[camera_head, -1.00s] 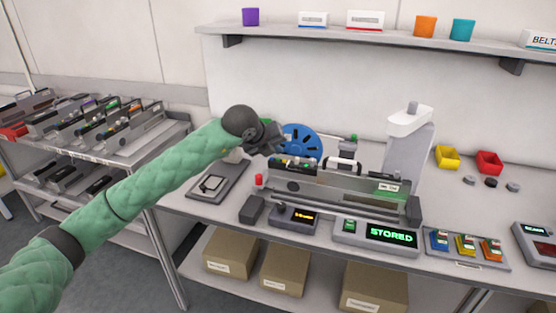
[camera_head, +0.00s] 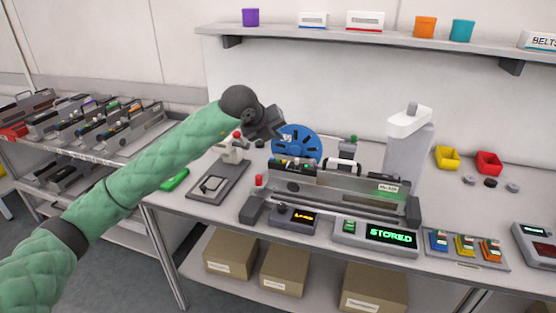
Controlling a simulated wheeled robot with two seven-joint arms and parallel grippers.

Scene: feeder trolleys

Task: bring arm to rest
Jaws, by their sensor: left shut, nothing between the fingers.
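My left arm, in a green quilted sleeve, reaches in from the left in the head view. Its dark gripper (camera_head: 277,132) is above the back of the workbench, beside a blue reel (camera_head: 298,142). The gripper is shut and nothing shows in it; the fingertips are small and dark here. It is apart from the grey feeder (camera_head: 335,187) that sits in the bench station below. The display (camera_head: 391,235) in front of the feeder reads "STORED" in green. My right gripper is not in view.
A feeder trolley (camera_head: 104,154) with several feeders stands at the left. Yellow (camera_head: 447,158) and red (camera_head: 488,163) bins are at the back right. A shelf (camera_head: 350,41) runs above the bench.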

